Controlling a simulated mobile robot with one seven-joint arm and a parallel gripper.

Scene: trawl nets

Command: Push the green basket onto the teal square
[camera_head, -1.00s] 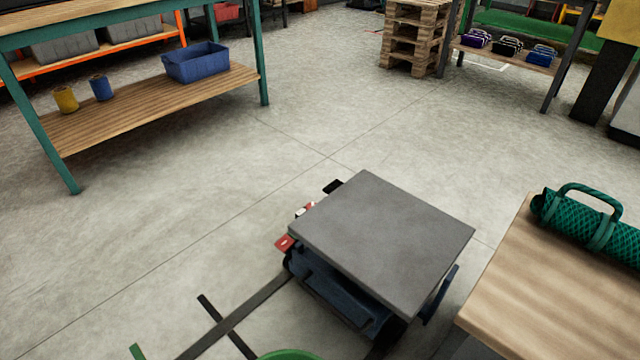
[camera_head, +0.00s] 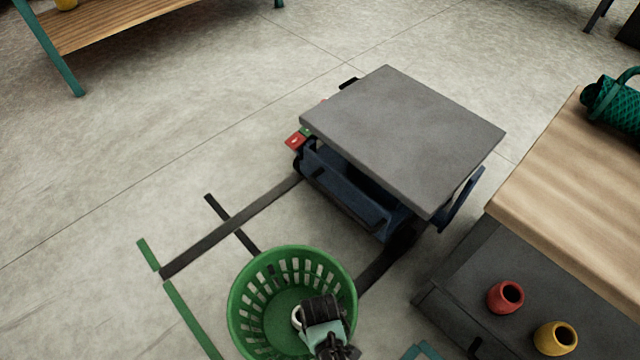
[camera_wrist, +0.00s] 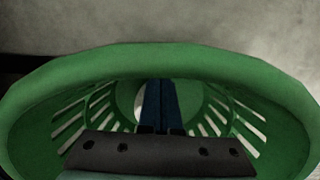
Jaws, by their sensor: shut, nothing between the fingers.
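The green basket (camera_head: 262,262) is a round, slatted plastic basket standing upright on the floor at the bottom centre of the head view. My gripper (camera_head: 318,310) covers its right part in that view. In the wrist view the basket's rim (camera_wrist: 160,58) arcs across the picture and its slatted wall shows on both sides. The gripper's dark blue fingers (camera_wrist: 160,90) are together, empty, and reach into the basket's opening. I cannot tell whether they touch its wall. A small teal patch (camera_head: 422,351) shows at the bottom edge, right of the basket; most of it is cut off.
A grey-topped cart (camera_head: 405,140) stands beyond the basket. Dark strips (camera_head: 235,220) and green strips (camera_head: 188,318) lie on the floor. A wooden-topped table (camera_head: 570,190) stands right, with a red pot (camera_head: 506,297) and yellow pot (camera_head: 555,338) on its lower shelf.

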